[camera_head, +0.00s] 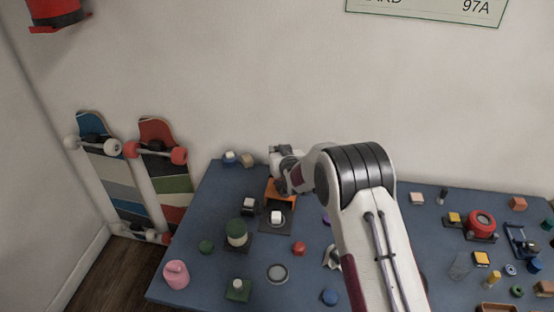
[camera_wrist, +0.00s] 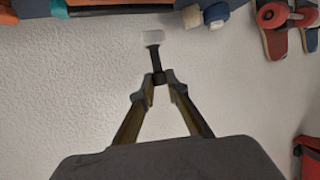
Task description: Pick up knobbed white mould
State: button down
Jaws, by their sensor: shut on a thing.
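In the wrist view my gripper (camera_wrist: 159,80) is shut on the dark, narrow knob of a small piece with a pale white block end (camera_wrist: 152,37), which I take to be the knobbed white mould. The block points away from the fingers, with the pale wall behind it. In the head view my wrist is over the back left part of the table, and the fingertips and held piece cannot be made out there.
The blue table (camera_head: 215,225) holds many small objects. Near my wrist are an orange stand (camera_head: 272,193), a white block (camera_head: 277,217) on a dark pad and a green-and-cream cylinder (camera_head: 236,232). Two skateboards (camera_head: 163,165) lean on the wall at left.

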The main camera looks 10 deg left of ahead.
jog(key=shift+r, duration=1.5)
